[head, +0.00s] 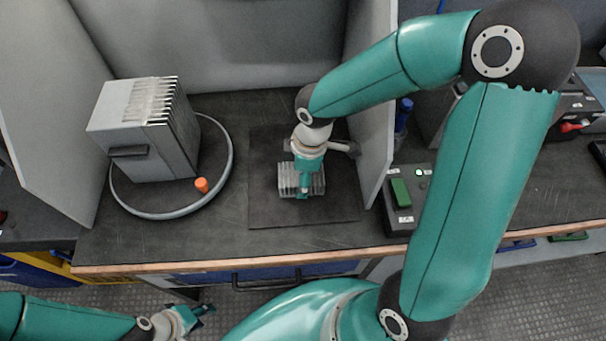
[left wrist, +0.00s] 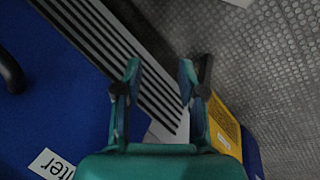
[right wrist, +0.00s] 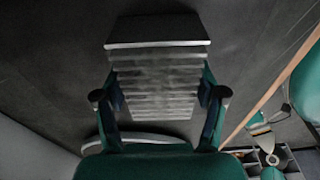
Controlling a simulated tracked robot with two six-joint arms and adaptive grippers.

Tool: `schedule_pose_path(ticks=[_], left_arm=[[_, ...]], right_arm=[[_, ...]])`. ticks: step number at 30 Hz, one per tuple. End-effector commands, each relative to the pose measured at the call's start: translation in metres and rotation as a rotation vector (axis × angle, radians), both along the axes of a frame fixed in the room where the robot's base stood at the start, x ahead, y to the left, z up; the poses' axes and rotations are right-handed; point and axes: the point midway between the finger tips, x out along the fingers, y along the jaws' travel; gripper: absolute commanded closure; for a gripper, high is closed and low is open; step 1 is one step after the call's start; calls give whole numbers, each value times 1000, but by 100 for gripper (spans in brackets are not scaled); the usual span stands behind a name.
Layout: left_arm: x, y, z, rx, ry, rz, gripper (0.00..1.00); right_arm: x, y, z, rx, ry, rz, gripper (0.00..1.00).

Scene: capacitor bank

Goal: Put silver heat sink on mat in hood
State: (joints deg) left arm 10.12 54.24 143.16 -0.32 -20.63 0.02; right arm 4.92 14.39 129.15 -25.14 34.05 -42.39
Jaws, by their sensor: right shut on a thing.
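The silver heat sink (head: 287,181) is finned and sits at the dark square mat (head: 262,207) inside the grey-walled hood. My right gripper (head: 304,186) comes down over it from above and is shut on it. In the right wrist view the heat sink (right wrist: 158,85) lies between both fingers, its fins running across. I cannot tell whether its underside touches the mat. My left gripper (head: 200,315) is low in front of the bench, away from the mat. In the left wrist view its fingers (left wrist: 158,85) stand apart with nothing between them.
A grey box with fins on top (head: 150,135) stands on a round ringed base (head: 150,213) at left, with an orange knob (head: 201,185) beside it. Hood walls (head: 375,110) stand on both sides. A control box with a green switch (head: 401,193) is outside, right.

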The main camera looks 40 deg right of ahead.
Motion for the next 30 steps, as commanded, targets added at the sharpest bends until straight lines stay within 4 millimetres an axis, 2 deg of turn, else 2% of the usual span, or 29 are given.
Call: schedule_pose_path(ticks=[10,11,15,25,30], left_arm=[[0,0,-3,0,0,0,60],[0,0,-2,0,0,0,60],[0,0,-1,0,0,0,60],[0,0,0,0,0,0,60],[0,0,4,0,0,0,60]], right_arm=[[1,0,-3,0,-2,-1,83],[0,0,-2,0,-1,-1,25],[0,0,-2,0,-1,-1,4],[0,0,-1,0,-1,-2,4],[0,-2,13,-1,-5,-5,4]])
